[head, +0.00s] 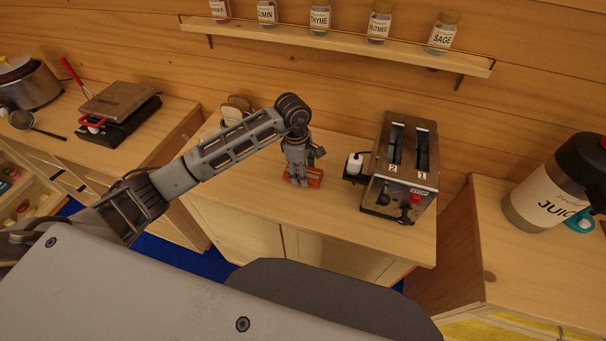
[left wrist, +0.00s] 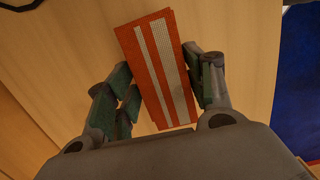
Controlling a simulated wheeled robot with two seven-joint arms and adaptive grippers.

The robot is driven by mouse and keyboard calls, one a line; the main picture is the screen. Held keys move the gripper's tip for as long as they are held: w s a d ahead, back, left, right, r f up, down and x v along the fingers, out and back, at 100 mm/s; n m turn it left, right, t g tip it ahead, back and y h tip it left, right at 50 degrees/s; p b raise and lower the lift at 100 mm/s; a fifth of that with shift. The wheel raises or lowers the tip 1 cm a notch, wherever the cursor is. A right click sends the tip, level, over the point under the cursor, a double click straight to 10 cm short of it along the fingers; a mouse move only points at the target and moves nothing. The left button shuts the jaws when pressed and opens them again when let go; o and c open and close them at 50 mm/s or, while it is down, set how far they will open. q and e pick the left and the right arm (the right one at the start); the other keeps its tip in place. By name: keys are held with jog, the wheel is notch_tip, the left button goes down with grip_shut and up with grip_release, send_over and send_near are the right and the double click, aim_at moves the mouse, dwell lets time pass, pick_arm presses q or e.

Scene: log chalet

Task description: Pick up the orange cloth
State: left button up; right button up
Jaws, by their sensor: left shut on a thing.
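The orange cloth (left wrist: 158,68) has pale stripes and looks flat and folded. In the left wrist view it lies between the two fingers of my left gripper (left wrist: 160,88), which is shut on it. In the head view the cloth (head: 316,177) shows partly below my left gripper (head: 302,178), low at the wooden counter top (head: 350,218). The gripper points down and hides part of the cloth. I cannot tell whether the cloth still touches the counter. My right gripper is not in view.
A two-slot toaster (head: 400,170) stands to the right of the cloth on the same counter. Bread slices (head: 237,106) stand behind my left arm. A spice shelf (head: 340,43) hangs on the wall above. A juice dispenser (head: 545,200) stands far right. The counter front is clear.

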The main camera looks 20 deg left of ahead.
pick_arm(q)
jog(key=shift+r+b, duration=0.75)
jog(key=shift+r, duration=3.4)
jog(key=shift+o, duration=0.2)
jog(key=shift+c, duration=1)
jog(key=shift+s+f, duration=0.1)
